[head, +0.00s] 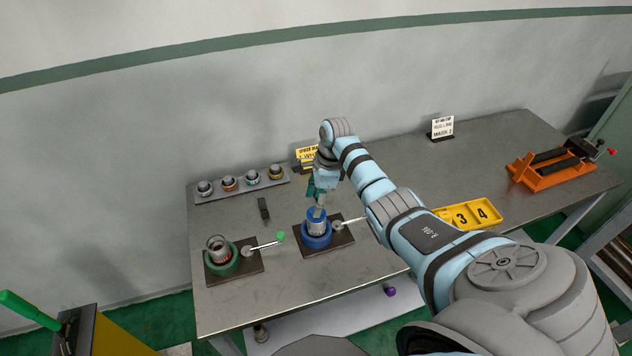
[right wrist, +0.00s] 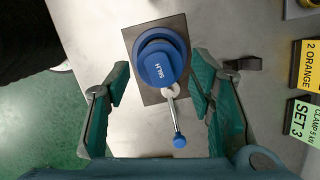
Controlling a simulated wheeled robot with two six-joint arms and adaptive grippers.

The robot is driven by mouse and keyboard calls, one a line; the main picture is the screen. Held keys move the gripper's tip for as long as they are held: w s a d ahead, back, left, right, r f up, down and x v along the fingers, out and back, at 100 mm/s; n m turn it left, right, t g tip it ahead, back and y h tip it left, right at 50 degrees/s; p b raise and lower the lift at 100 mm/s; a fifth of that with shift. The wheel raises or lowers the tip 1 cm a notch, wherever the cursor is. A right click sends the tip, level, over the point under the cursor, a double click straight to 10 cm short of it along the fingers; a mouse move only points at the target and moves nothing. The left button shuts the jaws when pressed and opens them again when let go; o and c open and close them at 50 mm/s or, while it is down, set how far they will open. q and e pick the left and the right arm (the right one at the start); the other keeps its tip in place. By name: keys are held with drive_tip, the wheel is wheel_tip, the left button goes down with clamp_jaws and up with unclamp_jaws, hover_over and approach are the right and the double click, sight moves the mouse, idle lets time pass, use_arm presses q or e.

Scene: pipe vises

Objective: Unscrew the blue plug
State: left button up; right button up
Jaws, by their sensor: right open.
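The blue plug (head: 316,213) sits on top of a silver pipe held upright in the blue vise (head: 316,241). My right gripper (head: 318,190) is above the plug, pointing down. In the right wrist view its fingers (right wrist: 160,90) are apart, empty, one to each side below the cap. My left gripper is out of view.
A green vise (head: 222,262) with a pipe stands to the left. Its green-balled lever (head: 280,236) reaches toward the blue vise. A rack (head: 235,188) with several pipe pieces is behind. A yellow numbered tray (head: 485,212) and an orange vise (head: 552,170) are at right.

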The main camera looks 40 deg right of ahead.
drive_tip(key=m, duration=0.3)
drive_tip(key=shift+f+m+h, duration=0.1)
drive_tip(key=shift+m+h, duration=0.2)
drive_tip(key=shift+m, duration=0.1)
wheel_tip(320, 180, down, 2)
drive_tip(key=b, duration=0.3)
drive_tip(key=shift+f, duration=0.25)
drive_tip(key=shift+r, duration=0.1)
